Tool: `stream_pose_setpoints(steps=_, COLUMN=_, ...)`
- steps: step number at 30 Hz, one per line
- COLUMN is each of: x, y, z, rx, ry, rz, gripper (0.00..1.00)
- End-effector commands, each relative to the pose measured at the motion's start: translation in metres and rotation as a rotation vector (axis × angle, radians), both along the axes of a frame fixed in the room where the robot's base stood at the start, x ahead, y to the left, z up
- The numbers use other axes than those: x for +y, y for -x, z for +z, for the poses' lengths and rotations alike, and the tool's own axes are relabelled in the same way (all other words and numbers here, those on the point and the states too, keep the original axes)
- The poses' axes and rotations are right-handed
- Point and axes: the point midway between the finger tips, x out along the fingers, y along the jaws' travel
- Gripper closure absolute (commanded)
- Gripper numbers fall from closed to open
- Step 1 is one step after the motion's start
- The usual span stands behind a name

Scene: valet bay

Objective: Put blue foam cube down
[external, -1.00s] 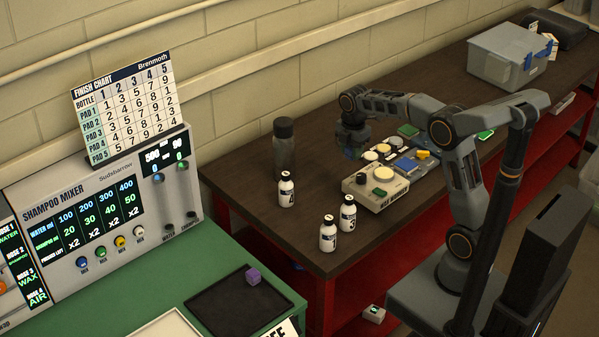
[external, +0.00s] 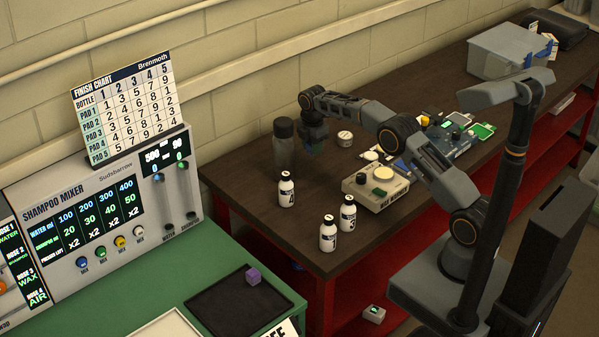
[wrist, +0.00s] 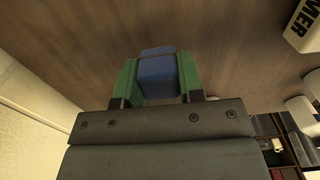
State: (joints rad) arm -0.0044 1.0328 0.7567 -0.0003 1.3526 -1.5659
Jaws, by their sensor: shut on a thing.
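The blue foam cube (wrist: 158,68) shows in the wrist view, held between the two green fingers of my gripper (wrist: 158,80). My gripper is shut on it, with brown tabletop behind it. In the external view my gripper (external: 315,148) is over the dark brown bench (external: 245,192), just right of a dark flask. The cube is hard to make out there, and I cannot tell its exact height above the bench.
The dark flask (external: 284,145) stands close to my gripper's left. White bottles (external: 286,190) stand at the near end, with a wax warmer box (external: 375,188) to their right. A small white round tin (external: 344,138) sits right of my gripper. Bare bench lies between gripper and box.

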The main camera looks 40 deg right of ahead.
Motion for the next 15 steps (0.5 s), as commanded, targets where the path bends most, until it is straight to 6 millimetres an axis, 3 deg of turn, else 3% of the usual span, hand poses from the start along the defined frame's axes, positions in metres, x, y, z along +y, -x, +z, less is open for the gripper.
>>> stream_pose_setpoints(steps=15, x=0.000, y=-0.016, z=-0.019, rx=0.001, ry=0.000, rz=0.000, gripper=0.87)
